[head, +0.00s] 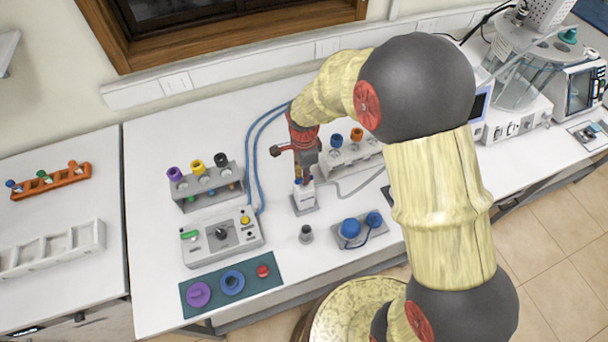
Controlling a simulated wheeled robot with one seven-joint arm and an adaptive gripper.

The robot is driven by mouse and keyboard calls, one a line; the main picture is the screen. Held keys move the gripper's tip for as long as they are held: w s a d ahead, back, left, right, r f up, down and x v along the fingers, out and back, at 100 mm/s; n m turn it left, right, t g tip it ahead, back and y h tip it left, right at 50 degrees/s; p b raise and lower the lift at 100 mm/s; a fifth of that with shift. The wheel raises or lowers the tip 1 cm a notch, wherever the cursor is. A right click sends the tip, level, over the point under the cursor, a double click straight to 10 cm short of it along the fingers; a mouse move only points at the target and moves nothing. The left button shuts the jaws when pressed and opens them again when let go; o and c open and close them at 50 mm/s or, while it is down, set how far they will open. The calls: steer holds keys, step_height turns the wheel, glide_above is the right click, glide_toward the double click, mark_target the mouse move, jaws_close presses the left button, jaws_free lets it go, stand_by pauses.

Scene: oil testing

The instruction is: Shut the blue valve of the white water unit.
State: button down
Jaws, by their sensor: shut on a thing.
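A small white unit (305,198) stands upright on the bench in the middle of the head view, which I take for the water unit. A small blue part (298,182), which looks like its valve, shows at its top. My gripper (299,176) points down at the top of this unit and is shut on the blue valve as far as I can see. The fingers hide much of the valve, and its turn angle is too small to read.
A control box (222,237) and a rack with coloured caps (205,184) stand to the left. Another rack (350,153) is close behind on the right. Blue hoses (252,150) run behind.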

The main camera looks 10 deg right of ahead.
steer(key=c, duration=1.8)
jaws_free()
steer(key=shift+c, duration=0.2)
steer(key=shift+r, duration=0.1)
step_height(320, 180, up, 12)
